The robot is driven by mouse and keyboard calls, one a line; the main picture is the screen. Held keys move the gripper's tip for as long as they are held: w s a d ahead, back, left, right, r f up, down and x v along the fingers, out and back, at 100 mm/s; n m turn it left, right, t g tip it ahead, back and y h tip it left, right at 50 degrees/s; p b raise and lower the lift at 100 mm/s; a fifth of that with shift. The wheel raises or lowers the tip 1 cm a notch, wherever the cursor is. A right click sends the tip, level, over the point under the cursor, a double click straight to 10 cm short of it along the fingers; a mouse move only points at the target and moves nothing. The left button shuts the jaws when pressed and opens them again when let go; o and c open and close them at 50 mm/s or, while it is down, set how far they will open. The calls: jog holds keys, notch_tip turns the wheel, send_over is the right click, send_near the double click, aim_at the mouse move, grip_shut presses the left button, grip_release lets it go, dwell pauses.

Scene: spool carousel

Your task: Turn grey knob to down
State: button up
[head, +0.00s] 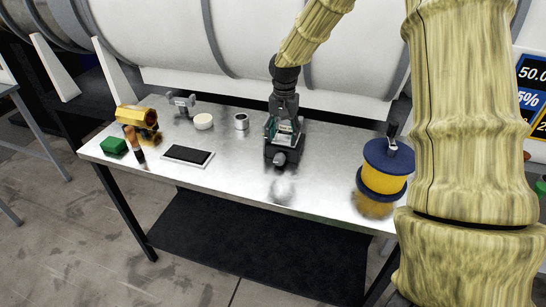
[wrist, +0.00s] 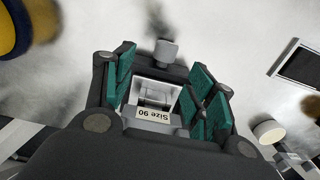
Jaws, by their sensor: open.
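A grey knob (wrist: 166,51) sticks out at the top of the wrist view, from a device (wrist: 155,95) with a label reading "Size 90". In the head view the knob (head: 279,159) appears at the front of the device, toward the table's front edge. I cannot tell which way the knob points. My gripper (wrist: 160,88) is open, its green-padded fingers spread to either side of the device. The knob lies just beyond the fingertips, not between them. In the head view my gripper (head: 284,128) comes down from above and hides much of the device.
A metal table (head: 225,180) carries a blue and yellow spool (head: 385,170) at right. To the left are a black panel (head: 188,155), a metal cup (head: 241,121), a white round piece (head: 203,121), a gold part (head: 140,120) and a green block (head: 114,146). The front middle is clear.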

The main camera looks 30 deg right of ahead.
aim_at(279, 156)
jog(key=shift+s+f, duration=0.2)
jog(key=shift+f, duration=0.05)
jog(key=f, duration=0.2)
jog(key=f+p, duration=0.1)
jog(key=f, duration=0.2)
jog(key=a+f+p, duration=0.1)
jog(key=f, duration=0.2)
jog(key=shift+w+a+f, duration=0.1)
jog(key=shift+w+f, duration=0.05)
jog(key=shift+w, duration=0.15)
jog(key=shift+f+p, duration=0.4)
jog(key=shift+f, duration=0.25)
jog(key=c, duration=1)
